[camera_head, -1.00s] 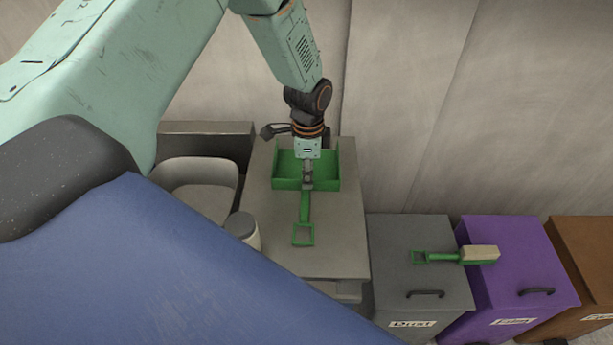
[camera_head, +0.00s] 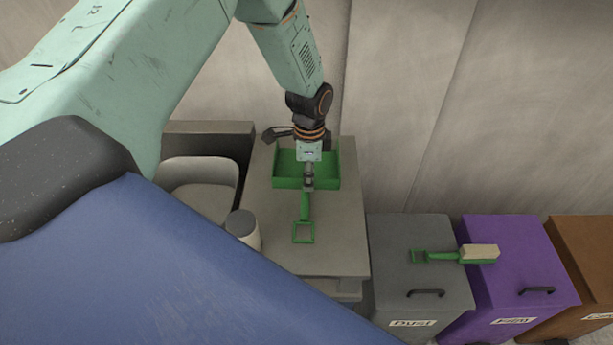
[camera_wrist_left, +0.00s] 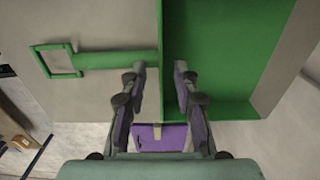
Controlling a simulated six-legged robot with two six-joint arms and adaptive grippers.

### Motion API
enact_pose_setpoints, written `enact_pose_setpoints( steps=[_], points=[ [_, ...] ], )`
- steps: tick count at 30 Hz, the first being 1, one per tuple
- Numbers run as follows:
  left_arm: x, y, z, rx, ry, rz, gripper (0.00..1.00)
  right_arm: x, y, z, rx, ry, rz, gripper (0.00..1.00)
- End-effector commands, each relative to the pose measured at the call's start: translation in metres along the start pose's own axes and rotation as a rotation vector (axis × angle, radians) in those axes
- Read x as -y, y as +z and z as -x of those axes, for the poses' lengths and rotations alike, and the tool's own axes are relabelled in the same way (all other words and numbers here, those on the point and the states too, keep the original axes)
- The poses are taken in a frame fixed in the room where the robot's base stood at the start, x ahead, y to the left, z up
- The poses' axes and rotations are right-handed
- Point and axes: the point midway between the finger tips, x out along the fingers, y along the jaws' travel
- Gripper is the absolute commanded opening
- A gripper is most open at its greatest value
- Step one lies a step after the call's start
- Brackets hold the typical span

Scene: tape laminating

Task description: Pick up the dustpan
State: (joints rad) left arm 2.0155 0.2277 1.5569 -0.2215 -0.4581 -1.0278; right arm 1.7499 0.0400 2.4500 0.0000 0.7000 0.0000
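The green dustpan (camera_head: 292,183) lies on the grey table, its tray toward the wall and its handle (camera_head: 304,231) toward me. In the left wrist view the tray (camera_wrist_left: 228,50) is on the right and the handle (camera_wrist_left: 110,60) on the left. My left gripper (camera_head: 308,186) points down at the tray's near wall, where the handle joins. In the left wrist view its fingers (camera_wrist_left: 160,76) are apart, one on each side of this wall; contact cannot be told. My right gripper is not in view.
A green-handled brush (camera_head: 480,253) lies across the grey bin (camera_head: 400,265) and purple bin (camera_head: 540,265), right of the table (camera_head: 345,240). A brown bin (camera_head: 590,260) stands farther right. A chair (camera_head: 205,175) and white canister (camera_head: 243,228) are left. The wall is close behind.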

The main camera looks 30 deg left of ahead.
Motion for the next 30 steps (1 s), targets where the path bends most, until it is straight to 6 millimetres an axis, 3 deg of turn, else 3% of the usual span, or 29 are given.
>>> enact_pose_setpoints(
  steps=[5,15,30],
  points=[
    [0.0000,0.0000,0.0000,0.000,0.000,0.000,0.29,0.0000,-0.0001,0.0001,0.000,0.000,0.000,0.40],
    [-0.0001,0.0001,-0.0001,0.000,0.000,0.000,0.00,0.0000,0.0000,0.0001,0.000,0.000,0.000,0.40],
    [0.0000,0.0001,0.0000,0.000,0.000,0.000,0.00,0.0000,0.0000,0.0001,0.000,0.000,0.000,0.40]
  ],
)
